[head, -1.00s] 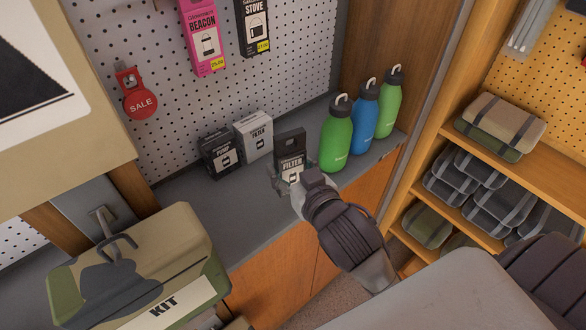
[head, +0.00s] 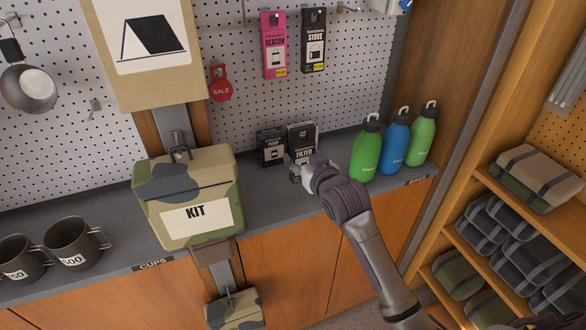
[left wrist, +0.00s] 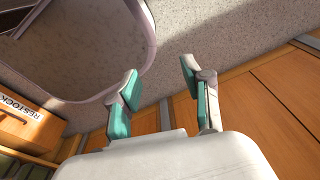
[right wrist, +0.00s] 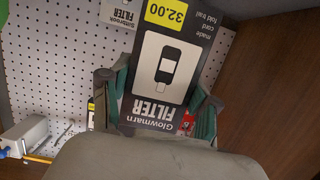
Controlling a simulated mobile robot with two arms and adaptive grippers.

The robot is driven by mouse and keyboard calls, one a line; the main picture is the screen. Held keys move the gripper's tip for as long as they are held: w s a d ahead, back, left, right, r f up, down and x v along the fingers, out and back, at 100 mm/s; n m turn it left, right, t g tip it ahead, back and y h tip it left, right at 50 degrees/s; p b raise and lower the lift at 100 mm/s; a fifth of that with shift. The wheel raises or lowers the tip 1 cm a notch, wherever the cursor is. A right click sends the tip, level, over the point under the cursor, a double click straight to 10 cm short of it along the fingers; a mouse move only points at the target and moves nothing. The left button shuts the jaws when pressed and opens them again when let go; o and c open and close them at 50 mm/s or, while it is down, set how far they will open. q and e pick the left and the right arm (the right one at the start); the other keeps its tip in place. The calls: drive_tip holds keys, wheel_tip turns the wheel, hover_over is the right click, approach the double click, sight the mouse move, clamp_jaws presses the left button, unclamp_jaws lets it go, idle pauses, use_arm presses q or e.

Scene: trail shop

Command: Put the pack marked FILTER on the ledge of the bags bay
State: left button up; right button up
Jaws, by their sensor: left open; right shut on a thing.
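A dark pack marked FILTER (head: 302,137) is in my right gripper (head: 307,172), in front of the pegboard above the grey ledge (head: 262,205). In the right wrist view this pack (right wrist: 165,70) appears upside down between the two fingers, with a yellow 32.00 tag. Another pack marked FILTER (right wrist: 122,12) shows at the top there. A dark PUMP pack (head: 271,148) stands just left of the held one. My left gripper (left wrist: 158,88) is open and empty in the left wrist view. I can read no bags sign; folded strapped bags (head: 535,177) lie on the right-hand shelves.
Green and blue bottles (head: 394,142) stand on the ledge right of my right gripper. A camouflage KIT box (head: 190,195) and mugs (head: 72,243) are to the left. BEACON (head: 273,45) and STOVE (head: 314,40) packs hang above. Ledge between KIT box and PUMP is clear.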

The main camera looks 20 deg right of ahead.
drive_tip(key=w+a+f, duration=0.1)
drive_tip(key=w+f, duration=0.1)
drive_tip(key=w+a+f+p, duration=0.1)
drive_tip(key=w+f, duration=0.1)
drive_tip(key=f, duration=0.1)
drive_tip(key=w+a+f+p, duration=0.1)
drive_tip(key=f, duration=0.2)
drive_tip(key=shift+w+a, duration=0.4)
use_arm(q)
drive_tip(key=shift+s+a+r, duration=0.2)
drive_tip(key=shift+s+r, duration=0.7)
drive_tip(key=shift+r, duration=0.1)
use_arm(e)
drive_tip(key=shift+f, duration=0.1)
use_arm(q)
drive_tip(key=shift+s+f, duration=0.1)
use_arm(e)
drive_tip(key=o, duration=1.1)
drive_tip(key=shift+f, duration=0.1)
